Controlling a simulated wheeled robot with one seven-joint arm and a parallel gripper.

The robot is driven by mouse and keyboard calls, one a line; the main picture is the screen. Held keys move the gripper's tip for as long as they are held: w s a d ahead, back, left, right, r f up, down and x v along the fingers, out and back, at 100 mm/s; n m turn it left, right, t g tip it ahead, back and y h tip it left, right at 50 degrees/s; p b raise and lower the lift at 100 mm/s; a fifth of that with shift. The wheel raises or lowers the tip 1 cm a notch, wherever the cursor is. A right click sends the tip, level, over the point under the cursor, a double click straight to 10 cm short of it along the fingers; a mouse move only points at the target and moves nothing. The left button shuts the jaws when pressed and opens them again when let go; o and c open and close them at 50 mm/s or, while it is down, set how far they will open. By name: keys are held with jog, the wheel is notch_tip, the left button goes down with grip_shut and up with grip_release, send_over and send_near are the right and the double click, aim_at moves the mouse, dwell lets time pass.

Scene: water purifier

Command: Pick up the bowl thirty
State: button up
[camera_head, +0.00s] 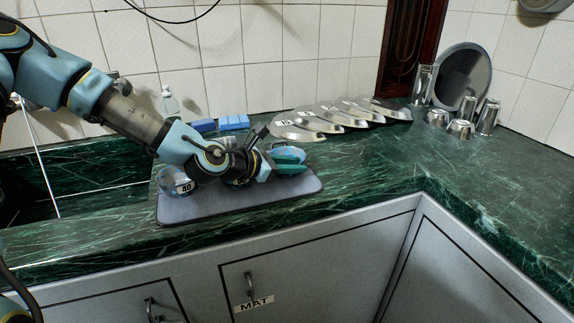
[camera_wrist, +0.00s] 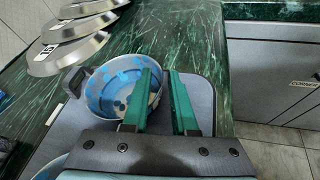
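A metal bowl with a blue pattern inside and a dark side handle (camera_wrist: 98,98) sits on the grey mat (camera_wrist: 208,92) in the wrist view. In the head view, its pale blue rim (camera_head: 284,147) shows partly behind my gripper (camera_head: 304,163); no number is readable on it. My gripper's green fingers (camera_wrist: 160,73) are apart. One finger overlaps the bowl's inside and the other is beyond its right rim, so they straddle the rim; contact cannot be told. Another bowl, labelled 40 (camera_head: 172,184), stands at the mat's left end.
Several metal lids (camera_head: 297,130) lie in a row behind the mat. Metal cups (camera_head: 461,129) and a round tray (camera_head: 463,75) stand at the back right. Blue sponges (camera_head: 234,122) lie by the wall; a sink is left. The right counter is clear.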

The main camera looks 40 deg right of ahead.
grip_shut()
dwell(1.1)
